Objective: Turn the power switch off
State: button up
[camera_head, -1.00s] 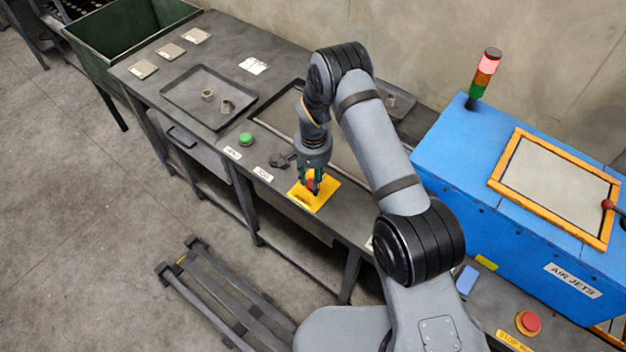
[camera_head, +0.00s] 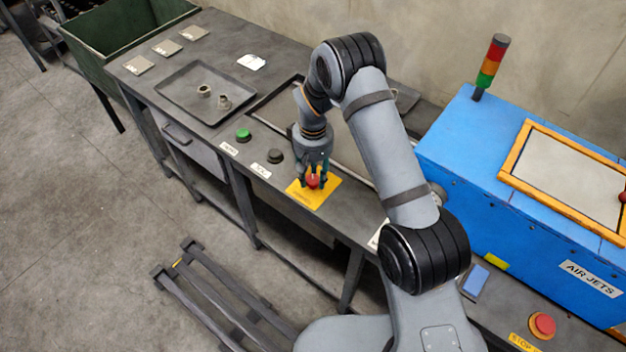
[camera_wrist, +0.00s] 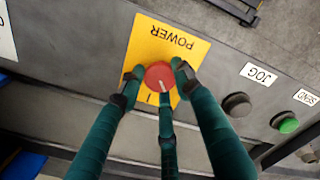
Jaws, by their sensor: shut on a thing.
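The power switch is a round red knob (camera_wrist: 158,74) on a yellow plate (camera_wrist: 150,38) lettered POWER, which reads upside down in the wrist view. A short white line on the knob points toward the bottom of that view, slightly right. My gripper (camera_wrist: 158,80) has its dark green fingers closed around the knob, two at its sides and one at its near edge. In the head view my gripper (camera_head: 313,178) points down over the yellow plate (camera_head: 312,198), and the red knob (camera_head: 313,181) shows between the fingers.
A dark JOG button (camera_head: 275,156) and a green button (camera_head: 243,135) sit left of the plate. A blue AIR JETS machine (camera_head: 520,200) with a red-amber-green signal tower (camera_head: 492,62) stands right. A red stop button (camera_head: 542,325) is at lower right. A tray (camera_head: 205,95) lies farther left.

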aim_at(313, 179)
jog(key=n+b, duration=0.1)
jog(key=n, duration=0.3)
jog(key=shift+n+b, duration=0.3)
jog(key=shift+b, duration=0.1)
jog(key=n+b, duration=0.1)
jog(key=n, duration=0.4)
dwell(0.4)
jog(key=o, duration=1.2)
jog(key=shift+r, duration=0.1)
notch_tip(313, 179, up, 12)
jog(key=shift+f, duration=0.1)
